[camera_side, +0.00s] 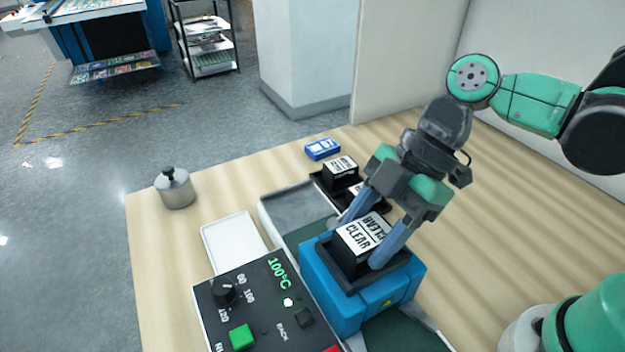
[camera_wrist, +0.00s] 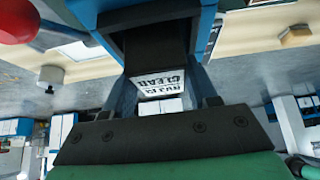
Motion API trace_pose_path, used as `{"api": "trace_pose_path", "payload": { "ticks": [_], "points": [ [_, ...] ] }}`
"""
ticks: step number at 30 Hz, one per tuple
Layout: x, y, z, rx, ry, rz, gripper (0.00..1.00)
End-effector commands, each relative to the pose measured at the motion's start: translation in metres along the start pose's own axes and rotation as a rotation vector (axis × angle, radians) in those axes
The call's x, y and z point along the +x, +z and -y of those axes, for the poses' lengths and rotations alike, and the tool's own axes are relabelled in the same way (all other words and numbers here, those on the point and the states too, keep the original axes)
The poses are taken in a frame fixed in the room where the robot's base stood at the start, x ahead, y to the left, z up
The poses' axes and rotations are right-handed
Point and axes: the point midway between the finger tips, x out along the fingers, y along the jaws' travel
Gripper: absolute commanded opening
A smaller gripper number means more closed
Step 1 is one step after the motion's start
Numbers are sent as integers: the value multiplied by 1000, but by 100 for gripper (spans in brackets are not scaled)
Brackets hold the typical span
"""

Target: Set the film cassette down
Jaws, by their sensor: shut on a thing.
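The film cassette (camera_side: 352,262) is a black block with a white top label reading CLEAR. My gripper (camera_side: 362,243) is shut on it, with one blue-grey finger on each side. The cassette is upright at the dark-rimmed opening on top of the blue machine (camera_side: 345,306). Its lower part is hidden by the rim, so I cannot tell whether it touches the bottom. In the wrist view the cassette's label (camera_wrist: 160,83) shows between my gripper's fingers (camera_wrist: 165,90), with the blue machine (camera_wrist: 85,12) around it.
A black tray (camera_side: 318,181) holding other labelled black cassettes (camera_side: 341,168) stands behind the machine. A control panel (camera_side: 258,300) reading 100°C is at the front left. A white tray (camera_side: 233,240), a metal pot (camera_side: 175,190) and a blue box (camera_side: 322,149) stand apart.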

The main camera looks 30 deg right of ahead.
Motion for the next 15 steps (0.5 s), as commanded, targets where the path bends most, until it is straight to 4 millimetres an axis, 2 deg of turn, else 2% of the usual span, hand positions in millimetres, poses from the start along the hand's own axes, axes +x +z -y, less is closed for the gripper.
{"api": "trace_pose_path", "payload": {
  "ticks": [8,15],
  "points": [
    [-2,-1,0,0,0,0,0],
    [-17,-11,0,0,0,0,0]
  ]
}}
